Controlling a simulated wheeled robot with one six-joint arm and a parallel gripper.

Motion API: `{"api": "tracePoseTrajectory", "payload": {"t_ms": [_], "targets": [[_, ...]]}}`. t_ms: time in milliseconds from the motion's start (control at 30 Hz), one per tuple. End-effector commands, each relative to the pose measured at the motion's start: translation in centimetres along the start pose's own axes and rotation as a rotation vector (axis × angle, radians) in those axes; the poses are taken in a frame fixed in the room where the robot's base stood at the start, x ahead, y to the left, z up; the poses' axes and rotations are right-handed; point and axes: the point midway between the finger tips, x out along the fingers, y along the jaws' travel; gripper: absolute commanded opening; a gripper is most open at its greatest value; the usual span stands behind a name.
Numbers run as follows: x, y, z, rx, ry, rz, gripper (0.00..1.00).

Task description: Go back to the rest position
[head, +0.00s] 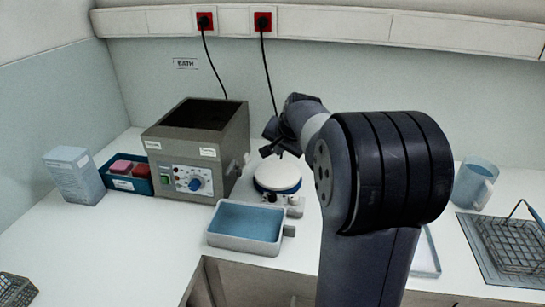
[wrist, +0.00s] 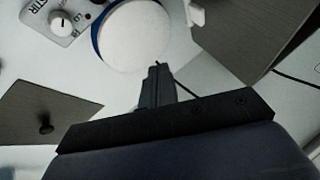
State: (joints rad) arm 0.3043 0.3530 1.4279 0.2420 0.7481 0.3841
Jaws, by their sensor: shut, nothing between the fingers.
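My gripper (head: 279,150) is at the end of my raised arm in the head view, above and behind the white-topped stirrer (head: 277,176). In the wrist view my gripper (wrist: 158,70) shows its dark fingers together with nothing between them. The stirrer's round white plate (wrist: 137,35) with a blue rim lies just beyond the fingertips there, and its knob (wrist: 62,23) is at the upper left. My arm hides part of the counter's middle and right.
A grey water bath (head: 200,150) stands left of the stirrer, and a blue-lined tray (head: 247,224) is in front. A carton (head: 74,176) and blue box (head: 127,183) are at left. A blue jug (head: 474,184) and wire basket (head: 511,247) are at right.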

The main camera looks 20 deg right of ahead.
Motion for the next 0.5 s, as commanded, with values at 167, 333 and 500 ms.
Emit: {"api": "tracePoseTrajectory", "payload": {"t_ms": [167, 333, 500], "targets": [[-2.2, 0.3, -0.4, 0.0, 0.001, 0.0, 0.0], [-2.9, 0.3, -0.4, -0.001, 0.0, -0.001, 0.0], [-2.9, 0.3, -0.4, -0.001, 0.0, 0.0, 0.0]]}}
